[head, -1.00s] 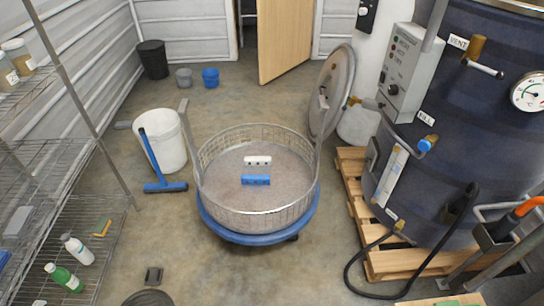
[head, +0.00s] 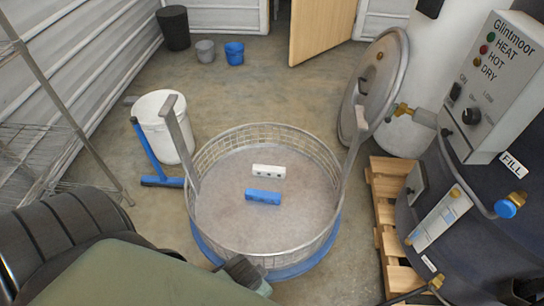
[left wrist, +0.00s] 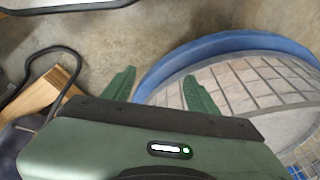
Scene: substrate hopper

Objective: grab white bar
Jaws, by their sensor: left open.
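The white bar (head: 268,171) with dark holes lies flat on the floor of the round wire basket (head: 215,215), near its middle in the head view. A blue bar (head: 263,197) lies just in front of it. My left gripper (left wrist: 160,88) is open and empty in the left wrist view, its two green fingers spread. The basket's mesh wall (left wrist: 255,85) and blue base ring (left wrist: 215,43) show beyond the fingers. In the head view the left arm reaches from the lower left to the basket's front rim, apart from both bars. My right gripper is not in view.
Two upright metal arms (head: 178,135) rise from the basket's sides. A round lid (head: 375,80) stands tilted behind it at the right. A dark tank on a wooden pallet (head: 388,205) fills the right. A white bucket (head: 165,130) and blue squeegee (head: 150,155) stand at left.

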